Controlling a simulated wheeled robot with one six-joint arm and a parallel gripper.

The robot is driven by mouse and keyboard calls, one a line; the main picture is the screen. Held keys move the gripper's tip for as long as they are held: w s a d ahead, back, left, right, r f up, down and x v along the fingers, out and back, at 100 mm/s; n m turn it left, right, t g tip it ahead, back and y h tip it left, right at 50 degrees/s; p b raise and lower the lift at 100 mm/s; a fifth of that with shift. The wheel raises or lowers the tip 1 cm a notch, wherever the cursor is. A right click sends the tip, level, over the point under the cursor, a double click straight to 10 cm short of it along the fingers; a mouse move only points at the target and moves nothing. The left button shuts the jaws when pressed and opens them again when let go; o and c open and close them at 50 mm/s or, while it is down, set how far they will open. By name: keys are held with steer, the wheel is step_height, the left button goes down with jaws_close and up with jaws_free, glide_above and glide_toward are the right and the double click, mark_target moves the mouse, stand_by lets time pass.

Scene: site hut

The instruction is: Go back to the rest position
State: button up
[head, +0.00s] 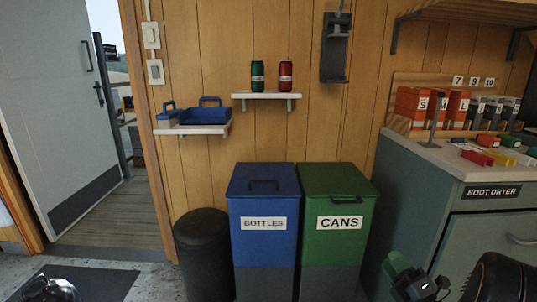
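My gripper (416,284) is low at the right of the head view, in front of the grey cabinet and right of the green bin. It is small, dark and partly cut off by the bottom edge, with a green part at its upper left. Whether that green part belongs to it or is something held, I cannot tell. Its fingers do not show clearly enough to tell open from shut. A dark rounded link of my arm shows at the bottom right corner.
A blue BOTTLES bin (263,262), a green CANS bin (333,262) and a black bin (203,255) stand at the wall. A shelf (266,96) holds a green can and a red can. The door (55,100) is open.

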steer(key=w+a+r+m+g+h+p, duration=0.2)
steer(key=r+m+g+h+p, duration=0.25)
steer(key=r+m+p, duration=0.45)
steer(key=w+a+r+m+g+h+p, duration=0.1)
steer(key=r+m+g+h+p, duration=0.3)
steer(key=r+p, duration=0.85)
steer(key=s+a+r+m+g+y+p, duration=0.1)
steer(key=s+a+r+m+g+p, duration=0.7)
steer(key=s+a+r+m+p, duration=0.2)
steer(key=s+a+r+p, duration=0.2)
steer(key=s+r+p, duration=0.2)
steer(key=s+p, duration=0.1)
steer(key=shift+s+a, duration=0.2)
steer(key=shift+s, duration=0.25)
steer(key=shift+r, duration=0.1)
